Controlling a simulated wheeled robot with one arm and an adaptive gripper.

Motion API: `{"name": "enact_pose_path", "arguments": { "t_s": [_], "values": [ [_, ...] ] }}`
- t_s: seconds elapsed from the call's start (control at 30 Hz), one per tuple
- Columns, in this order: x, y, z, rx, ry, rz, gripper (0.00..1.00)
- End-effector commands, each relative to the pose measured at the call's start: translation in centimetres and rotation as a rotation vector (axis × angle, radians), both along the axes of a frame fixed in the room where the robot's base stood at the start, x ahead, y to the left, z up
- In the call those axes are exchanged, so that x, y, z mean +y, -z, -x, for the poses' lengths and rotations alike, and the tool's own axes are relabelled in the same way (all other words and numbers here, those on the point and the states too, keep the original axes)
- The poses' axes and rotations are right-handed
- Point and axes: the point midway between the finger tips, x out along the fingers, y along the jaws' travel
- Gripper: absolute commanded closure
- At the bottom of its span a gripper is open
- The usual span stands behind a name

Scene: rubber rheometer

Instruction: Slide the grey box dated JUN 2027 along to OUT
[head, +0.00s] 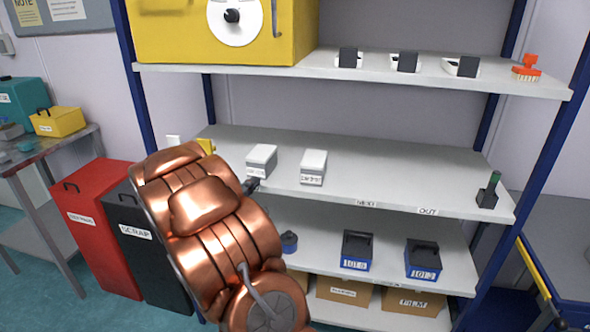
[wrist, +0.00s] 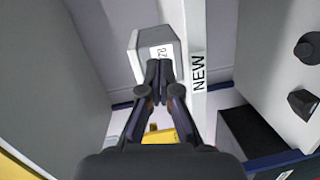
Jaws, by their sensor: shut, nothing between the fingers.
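Two light grey boxes stand apart on the middle shelf: a left box (head: 262,155) and a right box (head: 314,161). Their labels are too small to read in the head view. The wrist view shows one box (wrist: 152,44), apparently the left one, with a label partly hidden by my fingers; its full date cannot be read. My gripper (head: 253,185) is shut and empty at the front of the left box. Its fingertips (wrist: 159,68) overlap the box's label face; contact cannot be told. The OUT label (head: 428,211) is on the shelf's front edge, to the right.
The shelf edge also carries a NEXT label (head: 366,204) and a NEW label (wrist: 199,73). The shelf is clear between the right box and a dark holder with a green-handled item (head: 488,192). Blue bins (head: 359,250) stand on the shelf below.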

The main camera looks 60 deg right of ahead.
Motion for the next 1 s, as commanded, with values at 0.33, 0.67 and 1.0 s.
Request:
{"name": "enact_pose_path", "arguments": {
  "t_s": [0.33,0.67,1.0],
  "values": [
    [-2.8,-0.7,3.3,0.119,0.125,0.132,1.00],
    [-6.7,-0.6,3.0,0.121,0.124,0.127,1.00],
    [-10.7,-0.6,2.5,0.119,0.122,0.127,1.00]
  ]
}}
